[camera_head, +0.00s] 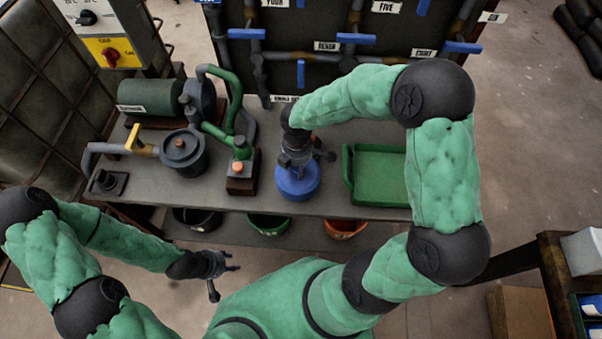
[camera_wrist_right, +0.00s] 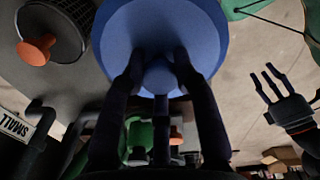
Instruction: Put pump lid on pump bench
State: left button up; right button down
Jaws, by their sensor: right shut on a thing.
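The blue round pump lid (camera_head: 297,182) is at the front part of the grey pump bench (camera_head: 205,190). My right gripper (camera_head: 297,160) is above the lid, its fingers closed around the lid's central knob. In the right wrist view the lid (camera_wrist_right: 200,30) fills the top middle, with the fingers (camera_wrist_right: 160,80) at its knob. I cannot tell whether the lid touches the bench or hangs just above it. My left gripper (camera_head: 218,272) is low in front of the bench, fingers spread and empty. It also shows in the right wrist view (camera_wrist_right: 270,85).
A dark pot (camera_head: 183,155) with a pipe and yellow valve handle, a green motor (camera_head: 150,96) and a block with an orange button (camera_head: 238,168) stand left of the lid. A green tray (camera_head: 380,175) is to its right. Several bins sit on the shelf below.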

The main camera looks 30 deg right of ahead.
jog(key=shift+w+d+f, duration=0.2)
jog(key=shift+d+f, duration=0.35)
jog(key=shift+f, duration=0.15)
jog(key=shift+d+f+b, duration=0.1)
jog(key=shift+f+b, duration=1)
jog(key=shift+f, duration=0.5)
jog(key=shift+f, duration=0.2)
jog(key=c, duration=0.9)
grip_release()
jog(key=shift+c, duration=0.2)
jog(key=shift+r, duration=0.1)
notch_tip(320, 180, up, 12)
jog(key=p, duration=0.4)
jog(key=shift+r+p, duration=0.1)
jog(key=shift+p, duration=0.25)
